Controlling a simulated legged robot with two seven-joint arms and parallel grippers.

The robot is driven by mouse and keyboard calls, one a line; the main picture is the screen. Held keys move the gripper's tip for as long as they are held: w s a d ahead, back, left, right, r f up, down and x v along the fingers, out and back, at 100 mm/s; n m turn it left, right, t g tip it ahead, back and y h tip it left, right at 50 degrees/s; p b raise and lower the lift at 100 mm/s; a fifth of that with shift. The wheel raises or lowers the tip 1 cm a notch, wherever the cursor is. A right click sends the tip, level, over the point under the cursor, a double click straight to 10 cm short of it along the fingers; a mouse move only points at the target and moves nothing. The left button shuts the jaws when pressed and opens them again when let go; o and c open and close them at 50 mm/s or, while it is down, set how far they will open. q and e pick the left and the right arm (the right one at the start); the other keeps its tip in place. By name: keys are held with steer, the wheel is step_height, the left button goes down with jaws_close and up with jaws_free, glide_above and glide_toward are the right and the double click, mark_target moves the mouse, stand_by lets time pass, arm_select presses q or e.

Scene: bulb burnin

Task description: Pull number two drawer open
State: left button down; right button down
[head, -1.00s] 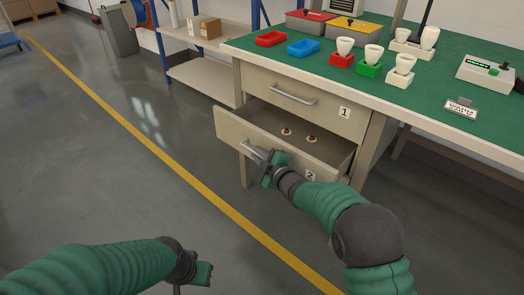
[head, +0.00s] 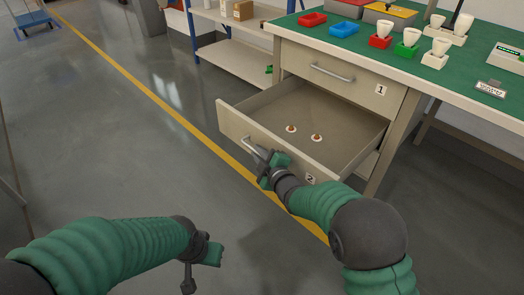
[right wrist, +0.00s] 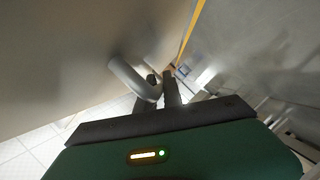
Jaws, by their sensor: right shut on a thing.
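The number two drawer (head: 275,145) is the lower one of the bench. It stands well out, and its inside shows from above. Two small objects with reddish-brown tops (head: 291,128) lie on its floor. Its metal bar handle (head: 249,146) is on the front panel, left of the "2" label (head: 310,179). My right gripper (head: 264,163) is shut on the handle. In the right wrist view the handle (right wrist: 128,80) runs into the dark fingers (right wrist: 160,90). My left gripper (head: 198,272) hangs low, away from the bench; its jaws are unclear.
The number one drawer (head: 345,80) above is shut. The green-topped bench (head: 470,90) carries a red tray (head: 312,19), a blue tray (head: 344,29) and several bulbs in coloured holders. A shelf (head: 230,55) stands behind left. The floor before the drawer is clear, with a yellow line.

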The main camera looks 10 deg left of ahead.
steer(key=shift+f, duration=0.25)
steer(key=c, duration=1.8)
jaws_free()
steer(key=shift+o, duration=0.2)
steer(key=shift+r, duration=0.1)
steer(key=shift+s+d+r, duration=0.1)
steer(key=shift+s+r, duration=0.05)
steer(key=p+v, duration=0.7)
steer(key=v, duration=0.9)
steer(key=shift+s, duration=0.2)
steer(key=shift+d, duration=0.1)
